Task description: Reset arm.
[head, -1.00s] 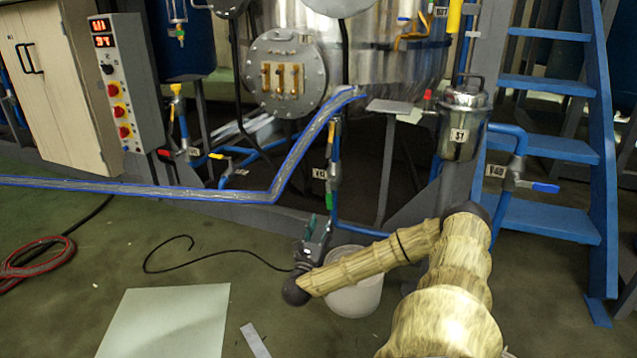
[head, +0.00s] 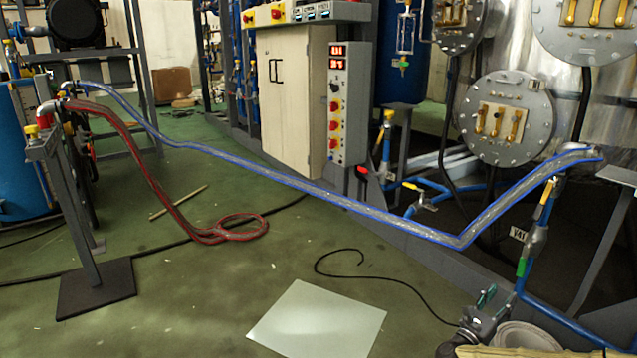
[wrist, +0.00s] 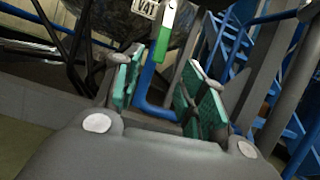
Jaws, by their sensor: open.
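My gripper (head: 487,302) is low at the bottom right of the head view, in front of the vessel's lower pipework. In the wrist view its two green-padded fingers (wrist: 166,88) stand apart with nothing between them. Beyond the fingers is a green valve handle (wrist: 166,20) on a blue pipe, with a white label beside it. The handle also shows in the head view (head: 522,267), apart from the gripper. Most of my arm is cut off by the bottom edge of the head view.
A blue-edged hose (head: 330,195) spans from the left stand to the steel vessel (head: 600,95). A red hose (head: 150,180) hangs to the floor. A pale sheet (head: 318,318) lies on mostly open floor.

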